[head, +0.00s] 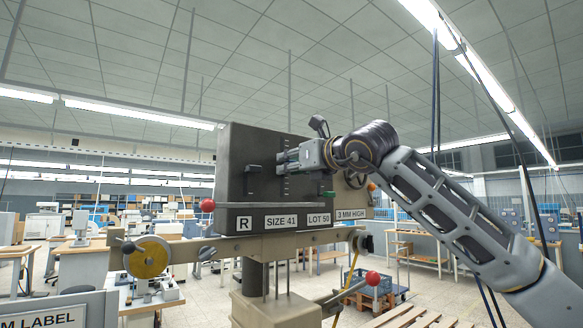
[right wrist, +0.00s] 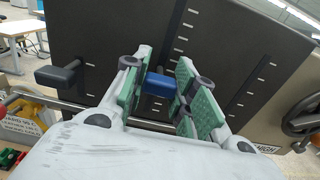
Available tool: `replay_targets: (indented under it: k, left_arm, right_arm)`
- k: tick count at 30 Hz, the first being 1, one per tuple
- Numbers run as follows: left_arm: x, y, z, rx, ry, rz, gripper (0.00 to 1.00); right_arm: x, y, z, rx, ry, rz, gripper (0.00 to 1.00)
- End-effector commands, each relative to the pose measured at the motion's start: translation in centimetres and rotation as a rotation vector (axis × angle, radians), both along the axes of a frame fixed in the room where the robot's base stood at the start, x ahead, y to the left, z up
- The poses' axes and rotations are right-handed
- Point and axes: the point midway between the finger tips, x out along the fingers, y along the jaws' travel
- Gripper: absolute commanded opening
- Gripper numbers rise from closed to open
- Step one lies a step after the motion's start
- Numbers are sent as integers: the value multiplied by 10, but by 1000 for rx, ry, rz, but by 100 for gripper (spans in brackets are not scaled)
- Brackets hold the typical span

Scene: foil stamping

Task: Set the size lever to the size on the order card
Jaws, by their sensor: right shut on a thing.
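The dark machine panel (head: 238,150) has upright slots with white tick marks. My right gripper (head: 283,161) is at the middle slot. In the right wrist view my right gripper (right wrist: 158,88) is shut on a blue lever knob (right wrist: 157,84), with green pads on either side of it. A black lever knob (head: 253,169) sits left of the gripper; it also shows in the right wrist view (right wrist: 57,74). A green knob (head: 327,195) shows low on the right. Cards below read R (head: 244,223), SIZE 41 (head: 281,222), LOT 50 (head: 319,220) and 3 MM HIGH (head: 352,214).
A red ball knob (head: 207,205) stands at the panel's left, and another (head: 372,278) on a rod below. A yellow wheel (head: 146,257) is at the lower left. A handwheel (right wrist: 302,120) is right of the panel in the right wrist view.

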Motion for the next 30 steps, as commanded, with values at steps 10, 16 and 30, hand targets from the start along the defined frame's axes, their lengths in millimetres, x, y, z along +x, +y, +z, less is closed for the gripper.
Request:
replay_targets:
  k: [10,16,30]
  left_arm:
    - [0,0,0,0,0,0,0]
    - [0,1,0,1,0,2,0]
    - [0,0,0,0,-1,1,0]
  right_arm:
    - [0,0,0,1,-1,0,50]
    - [0,-1,0,0,0,0,50]
    - [-24,-18,-1,1,1,0,50]
